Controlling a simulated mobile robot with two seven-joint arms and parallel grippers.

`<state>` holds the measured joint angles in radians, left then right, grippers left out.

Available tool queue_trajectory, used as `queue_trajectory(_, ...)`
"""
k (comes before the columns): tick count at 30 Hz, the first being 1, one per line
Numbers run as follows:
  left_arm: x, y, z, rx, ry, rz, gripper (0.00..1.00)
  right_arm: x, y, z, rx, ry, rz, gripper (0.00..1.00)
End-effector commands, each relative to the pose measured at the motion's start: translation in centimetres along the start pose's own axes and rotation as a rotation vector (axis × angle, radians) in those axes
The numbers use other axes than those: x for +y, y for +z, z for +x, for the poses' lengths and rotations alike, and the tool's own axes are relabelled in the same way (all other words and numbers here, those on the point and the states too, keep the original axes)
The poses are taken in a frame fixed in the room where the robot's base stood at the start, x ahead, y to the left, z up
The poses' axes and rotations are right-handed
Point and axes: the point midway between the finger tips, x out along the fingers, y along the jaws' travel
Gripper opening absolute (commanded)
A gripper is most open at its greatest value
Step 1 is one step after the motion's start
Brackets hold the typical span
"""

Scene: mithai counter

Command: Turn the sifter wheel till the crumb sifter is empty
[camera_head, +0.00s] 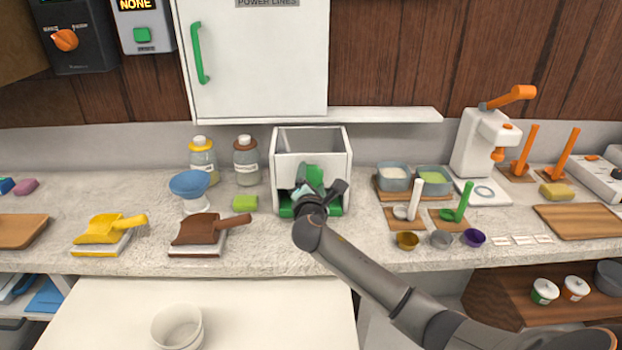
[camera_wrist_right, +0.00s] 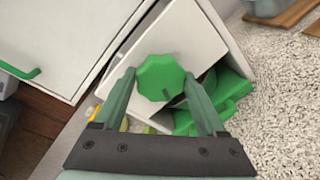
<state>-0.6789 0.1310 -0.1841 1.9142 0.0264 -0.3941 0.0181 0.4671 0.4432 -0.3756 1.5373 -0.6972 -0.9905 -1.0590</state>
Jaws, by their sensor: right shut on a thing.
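The crumb sifter (camera_head: 284,171) is a white open-topped box on the counter, in the middle of the head view. Its hopper looks bare inside, as far as I can see. The green sifter wheel (camera_wrist_right: 160,78) is on its front face, and part of it shows in the head view (camera_head: 314,172). A green tray (camera_head: 335,210) sits at the bottom of the sifter. My right gripper (camera_head: 322,187) is at the front of the sifter. In the right wrist view its fingers (camera_wrist_right: 160,90) are on either side of the wheel, shut on it. My left gripper is not in view.
A green sponge (camera_head: 245,203) and a blue bowl on a stand (camera_head: 190,185) are left of the sifter. Two lidded jars (camera_head: 246,165) stand behind them. Grey tubs (camera_head: 394,177) are to the right. A white shelf (camera_head: 390,114) runs above.

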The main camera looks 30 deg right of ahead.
Motion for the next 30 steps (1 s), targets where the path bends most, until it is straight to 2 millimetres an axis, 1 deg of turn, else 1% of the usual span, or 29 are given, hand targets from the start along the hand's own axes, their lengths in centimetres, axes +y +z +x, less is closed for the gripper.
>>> queue_trajectory(2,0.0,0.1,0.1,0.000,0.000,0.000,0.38,-0.3,0.0,0.0,0.007,-0.003,0.074,0.18)
queue_trajectory(21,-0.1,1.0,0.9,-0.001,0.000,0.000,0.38,-0.6,-0.1,0.0,0.075,0.014,0.678,0.18)
queue_trajectory(30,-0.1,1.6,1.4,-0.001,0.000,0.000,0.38,-0.6,-0.1,0.1,0.103,0.022,0.923,0.18)
